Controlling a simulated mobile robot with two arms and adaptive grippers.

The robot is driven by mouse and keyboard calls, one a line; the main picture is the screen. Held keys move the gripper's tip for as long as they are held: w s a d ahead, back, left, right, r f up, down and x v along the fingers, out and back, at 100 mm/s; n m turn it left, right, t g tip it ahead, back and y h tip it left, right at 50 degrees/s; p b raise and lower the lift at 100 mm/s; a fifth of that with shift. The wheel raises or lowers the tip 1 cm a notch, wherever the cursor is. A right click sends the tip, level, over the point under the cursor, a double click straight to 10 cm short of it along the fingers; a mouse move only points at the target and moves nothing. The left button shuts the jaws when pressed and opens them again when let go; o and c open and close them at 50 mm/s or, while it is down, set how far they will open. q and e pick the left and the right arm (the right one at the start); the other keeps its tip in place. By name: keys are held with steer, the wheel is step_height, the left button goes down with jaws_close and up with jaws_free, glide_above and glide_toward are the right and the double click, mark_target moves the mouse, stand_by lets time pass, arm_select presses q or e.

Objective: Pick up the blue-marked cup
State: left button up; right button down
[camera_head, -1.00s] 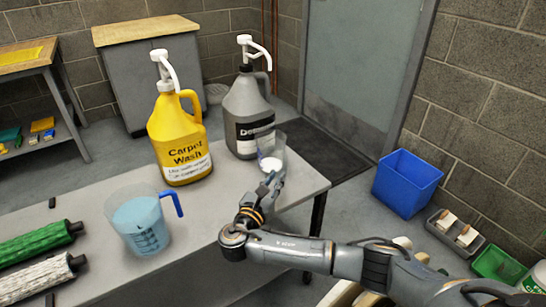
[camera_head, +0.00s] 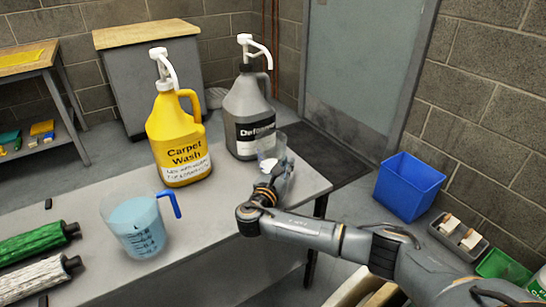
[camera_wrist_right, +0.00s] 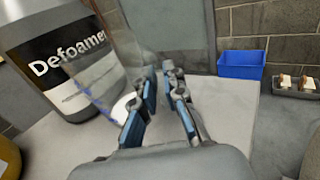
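A clear cup (camera_head: 270,143) with white at its lower part stands on the table near the grey bottle. In the right wrist view the clear cup (camera_wrist_right: 97,82) shows a small blue mark low on its side, left of my fingers, and the left finger overlaps its right edge. My right gripper (camera_head: 279,172) is right at the cup in the head view. In the wrist view its two fingers (camera_wrist_right: 164,102) are apart, with no object seen between them. Whether the left finger touches the cup, I cannot tell. My left gripper is out of view.
The grey Defoamer bottle (camera_head: 247,108) stands just behind the cup. A yellow Carpet Wash bottle (camera_head: 178,132), a jug of blue liquid (camera_head: 137,232) and two rollers (camera_head: 35,243) occupy the table's left. A blue bin (camera_head: 408,187) is beyond the table on the right.

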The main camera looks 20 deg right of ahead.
mark_target(284, 154)
steer(key=shift+r, duration=0.1)
stand_by(0.3)
